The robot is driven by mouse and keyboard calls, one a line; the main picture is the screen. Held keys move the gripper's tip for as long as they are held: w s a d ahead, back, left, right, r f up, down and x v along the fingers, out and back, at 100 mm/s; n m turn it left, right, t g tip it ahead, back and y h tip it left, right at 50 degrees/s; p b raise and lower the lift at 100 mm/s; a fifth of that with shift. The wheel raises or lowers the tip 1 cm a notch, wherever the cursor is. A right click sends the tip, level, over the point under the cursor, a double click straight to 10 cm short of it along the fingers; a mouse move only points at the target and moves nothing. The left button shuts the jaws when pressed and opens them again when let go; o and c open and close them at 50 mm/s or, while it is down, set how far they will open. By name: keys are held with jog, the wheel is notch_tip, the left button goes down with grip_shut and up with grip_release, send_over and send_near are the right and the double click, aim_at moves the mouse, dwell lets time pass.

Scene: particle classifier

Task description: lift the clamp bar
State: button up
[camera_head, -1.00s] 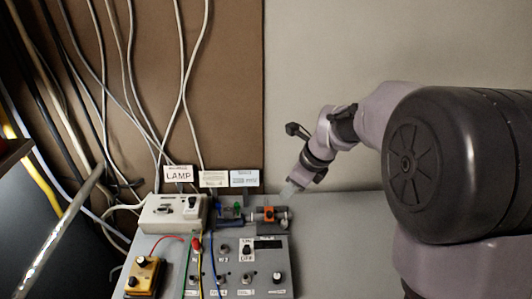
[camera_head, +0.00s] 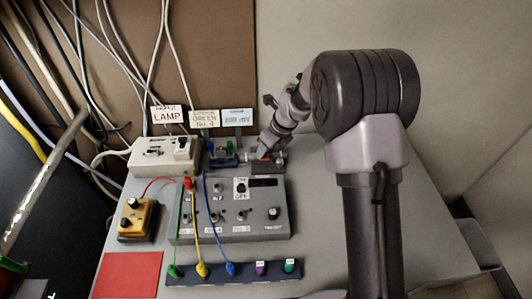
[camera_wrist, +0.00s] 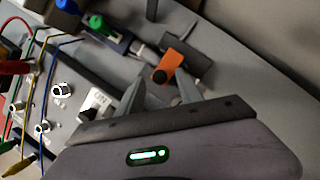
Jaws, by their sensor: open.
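The clamp bar looks to be the orange bar (camera_wrist: 172,62) with a dark round knob at its near end, seen in the wrist view on a small dark fixture. In the head view only a sliver of orange (camera_head: 264,156) shows beside my wrist. My gripper (camera_wrist: 158,92) is open and empty, with its two grey fingers reaching toward the bar's knob end, one on either side. Whether the fingers touch the bar cannot be told. In the head view my gripper's tips are mostly hidden among the fixture at the table's back.
A grey control panel (camera_head: 238,222) with knobs and coloured cables stands in front of the fixture. A white lamp box (camera_head: 150,158) is left, a yellow box (camera_head: 138,218) front left. Label cards (camera_head: 204,119) stand behind. A red mat (camera_head: 127,275) lies in front. The tabletop's right side is clear.

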jog(key=shift+w+a+f, duration=0.1)
jog(key=shift+f, duration=0.3)
grip_shut()
dwell(1.2)
